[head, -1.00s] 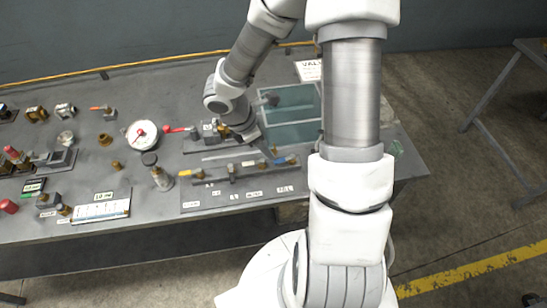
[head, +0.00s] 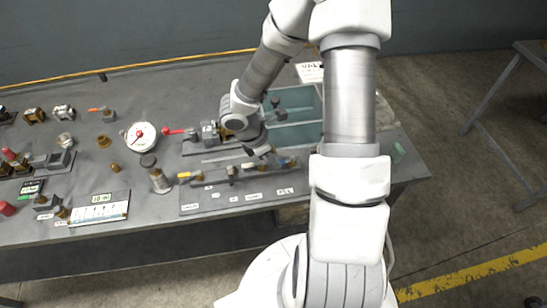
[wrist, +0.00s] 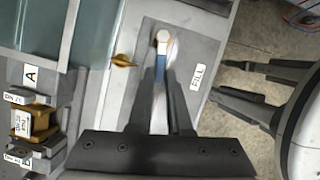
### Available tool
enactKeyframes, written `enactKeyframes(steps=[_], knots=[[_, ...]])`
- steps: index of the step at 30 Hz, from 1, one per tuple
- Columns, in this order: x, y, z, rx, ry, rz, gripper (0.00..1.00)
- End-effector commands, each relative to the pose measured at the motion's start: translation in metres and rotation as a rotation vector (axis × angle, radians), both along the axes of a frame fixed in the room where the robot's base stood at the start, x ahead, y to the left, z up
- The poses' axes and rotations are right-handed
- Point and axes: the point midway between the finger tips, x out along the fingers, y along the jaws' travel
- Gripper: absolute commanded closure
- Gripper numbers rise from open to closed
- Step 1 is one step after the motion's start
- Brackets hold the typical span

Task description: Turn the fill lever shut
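The fill lever (wrist: 160,62) has a blue handle with a pale round end. It lies over a grey plate beside the white FILL label (wrist: 197,77). In the wrist view my gripper (wrist: 163,80) points along the lever, with its two dark fingers on either side of the blue handle. Whether the fingers press on it cannot be told. In the head view my gripper (head: 274,158) is low at the right end of the front valve plate (head: 212,197), above the FILL label (head: 286,191). My gripper and wrist partly hide the lever there.
A red-handled valve (head: 175,131), a gauge (head: 140,136) and a label board (head: 98,208) are to the left.

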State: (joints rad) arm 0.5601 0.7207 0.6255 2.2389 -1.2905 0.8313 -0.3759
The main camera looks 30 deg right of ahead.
Motion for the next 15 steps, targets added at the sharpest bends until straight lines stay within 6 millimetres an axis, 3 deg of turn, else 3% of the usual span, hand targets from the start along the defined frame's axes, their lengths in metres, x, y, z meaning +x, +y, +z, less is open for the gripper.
enactKeyframes(steps=[10, 15], knots=[[0.0009, 0.0001, 0.0001, -0.001, -0.001, -0.007, 1.0], [0.0065, -0.0007, -0.0003, -0.002, -0.001, -0.092, 1.0]])
